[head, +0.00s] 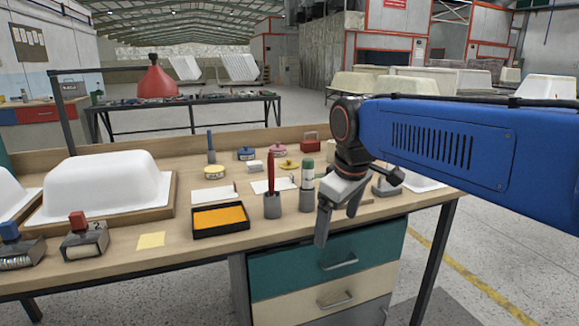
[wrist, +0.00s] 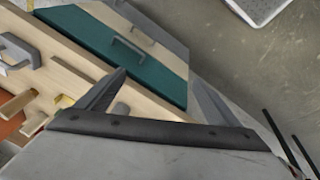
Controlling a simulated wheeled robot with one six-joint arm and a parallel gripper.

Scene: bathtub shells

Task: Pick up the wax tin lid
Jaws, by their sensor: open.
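Several small round tins and lids stand toward the back of the workbench in the head view: a pale yellow tin (head: 215,172), a blue one (head: 246,153), a pink one (head: 277,150) and a flat yellow piece with a small knob (head: 289,164). The flat yellow piece looks most like a lid, but I cannot tell for sure which is the wax tin lid. My gripper (head: 338,214) is open and empty over the bench's front right edge, to the right of and nearer than these. In the wrist view its fingers (wrist: 158,75) spread above the bench edge and drawers.
A red-handled tool in a dark holder (head: 272,204) and a green-topped cylinder (head: 307,188) stand between my gripper and the tins. Bare wood shows along the front.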

